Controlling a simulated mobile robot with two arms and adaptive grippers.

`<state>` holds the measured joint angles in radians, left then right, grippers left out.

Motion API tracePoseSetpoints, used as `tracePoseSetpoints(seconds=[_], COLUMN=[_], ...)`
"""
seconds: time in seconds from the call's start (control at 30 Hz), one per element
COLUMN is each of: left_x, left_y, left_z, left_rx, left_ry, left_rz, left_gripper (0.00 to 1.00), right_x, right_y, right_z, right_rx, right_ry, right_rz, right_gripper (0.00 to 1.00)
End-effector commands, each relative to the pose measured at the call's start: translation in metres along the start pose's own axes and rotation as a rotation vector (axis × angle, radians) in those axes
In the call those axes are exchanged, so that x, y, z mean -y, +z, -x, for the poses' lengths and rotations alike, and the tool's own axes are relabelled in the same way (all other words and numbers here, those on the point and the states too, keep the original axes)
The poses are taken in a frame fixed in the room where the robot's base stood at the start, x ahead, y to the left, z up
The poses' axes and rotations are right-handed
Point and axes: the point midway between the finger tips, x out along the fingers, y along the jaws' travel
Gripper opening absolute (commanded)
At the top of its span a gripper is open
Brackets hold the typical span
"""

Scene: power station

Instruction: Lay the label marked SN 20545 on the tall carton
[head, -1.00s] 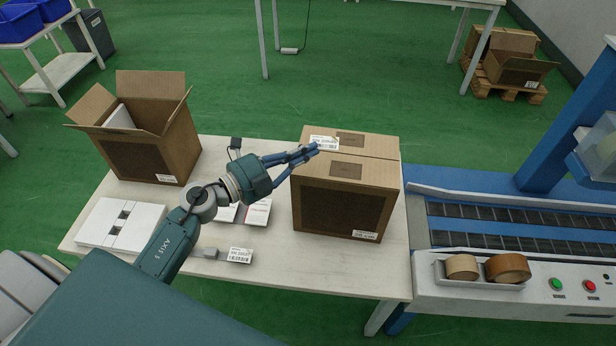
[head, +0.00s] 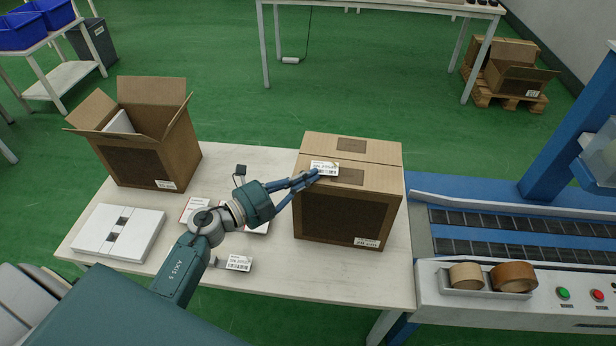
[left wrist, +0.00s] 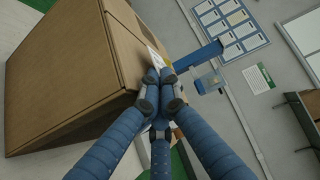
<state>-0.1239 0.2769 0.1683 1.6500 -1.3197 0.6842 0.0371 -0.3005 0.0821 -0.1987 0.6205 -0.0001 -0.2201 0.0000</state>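A closed brown carton (head: 338,212) stands at the right end of the table, the taller of the closed shape beside an open carton. My left gripper (head: 314,174) is above its top, near the front left edge. Its fingers are closed together on a white label (head: 325,167) with a barcode; the print is too small to read surely. In the left wrist view the closed fingers (left wrist: 159,84) hold the label (left wrist: 158,61) beside the carton's top (left wrist: 128,40). I cannot tell whether the label touches the carton. My right gripper is not in view.
Another label (head: 238,263) lies near the front of the table (head: 330,280). An open carton (head: 148,150) and a white flat box (head: 118,232) stand on the left. A conveyor (head: 500,230) with tape rolls (head: 513,277) adjoins the table on the right.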

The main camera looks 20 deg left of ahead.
Motion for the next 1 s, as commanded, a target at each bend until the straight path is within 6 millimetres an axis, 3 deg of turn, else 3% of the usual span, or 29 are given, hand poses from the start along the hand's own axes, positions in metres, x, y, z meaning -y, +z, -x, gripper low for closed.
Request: tracePoseSetpoints(seconds=[0.33,0.4,0.63,0.77,0.9,1.0], left_x=[-0.017,-0.018,-0.019,-0.017,0.0,-0.01], left_y=[-0.002,-0.002,-0.003,-0.004,-0.004,-0.003], left_z=[0.001,0.002,0.001,0.001,0.001,0.023], left_rx=[-0.001,-0.002,-0.004,-0.005,-0.004,-0.002], left_ry=[0.016,0.017,0.019,0.018,0.016,0.022], left_rz=[0.005,0.006,0.007,0.007,0.009,0.007], left_gripper=[0.0,0.12,0.12,0.12,0.12,0.12], right_x=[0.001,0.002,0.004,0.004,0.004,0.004], right_y=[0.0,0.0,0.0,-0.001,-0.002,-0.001], right_z=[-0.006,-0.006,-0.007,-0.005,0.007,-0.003], right_rx=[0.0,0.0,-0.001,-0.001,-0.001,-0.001], right_ry=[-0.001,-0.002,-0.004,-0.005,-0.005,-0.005], right_rz=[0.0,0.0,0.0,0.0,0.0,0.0], right_gripper=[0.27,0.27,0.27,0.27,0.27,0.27])
